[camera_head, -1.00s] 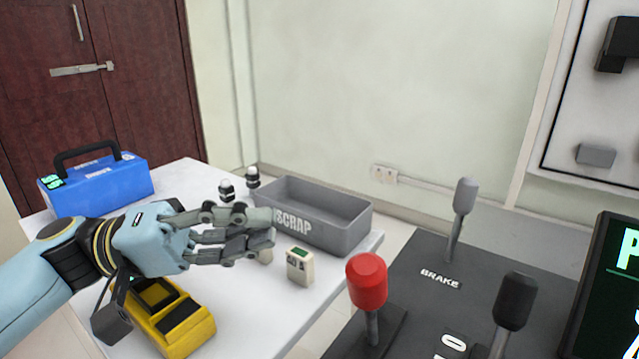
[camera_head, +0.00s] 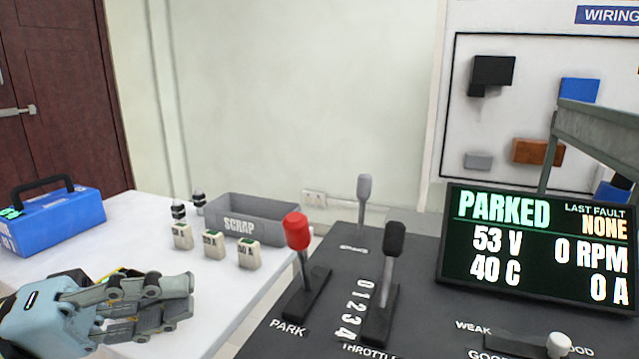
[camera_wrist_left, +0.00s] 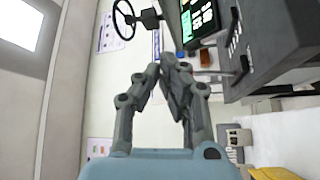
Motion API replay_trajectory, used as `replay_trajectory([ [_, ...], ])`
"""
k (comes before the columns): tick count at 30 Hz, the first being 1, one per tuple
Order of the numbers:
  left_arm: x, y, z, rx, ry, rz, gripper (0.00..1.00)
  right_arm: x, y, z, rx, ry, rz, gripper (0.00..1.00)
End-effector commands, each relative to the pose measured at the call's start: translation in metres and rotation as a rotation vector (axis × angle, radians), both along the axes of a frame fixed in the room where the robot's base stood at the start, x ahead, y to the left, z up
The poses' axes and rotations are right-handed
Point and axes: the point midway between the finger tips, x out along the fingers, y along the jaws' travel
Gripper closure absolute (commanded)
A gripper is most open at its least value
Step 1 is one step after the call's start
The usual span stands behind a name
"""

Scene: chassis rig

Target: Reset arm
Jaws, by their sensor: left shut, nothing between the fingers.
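My left gripper (camera_head: 190,296) is at the lower left of the head view, over the near part of the white table. Its fingers are together with nothing between them, and they point right. In the left wrist view the fingertips (camera_wrist_left: 170,62) meet at the centre. The light blue wrist shows at the left edge of the head view. My right gripper is in neither view.
A white table (camera_head: 150,220) holds a blue toolbox (camera_head: 60,222), a grey SCRAP bin (camera_head: 262,226) and several small cream modules (camera_head: 214,245). The dark console at right bears a red lever (camera_head: 297,232), a black lever (camera_head: 393,240) and a PARKED screen (camera_head: 540,245).

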Motion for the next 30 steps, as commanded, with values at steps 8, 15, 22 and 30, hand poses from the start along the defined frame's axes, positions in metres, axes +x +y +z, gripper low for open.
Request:
replay_trajectory([
  [8,-0.021,-0.017,-0.03,0.155,-0.015,-0.026,1.0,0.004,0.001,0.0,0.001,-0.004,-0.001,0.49],
  [15,-0.049,-0.03,-0.074,0.394,-0.028,-0.051,1.0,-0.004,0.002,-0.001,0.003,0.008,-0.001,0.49],
  [22,-0.084,-0.022,-0.134,0.774,-0.026,-0.048,1.0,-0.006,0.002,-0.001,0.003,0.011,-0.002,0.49],
  [30,-0.12,0.041,-0.177,1.295,0.038,0.049,1.0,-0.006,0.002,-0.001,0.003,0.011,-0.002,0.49],
])
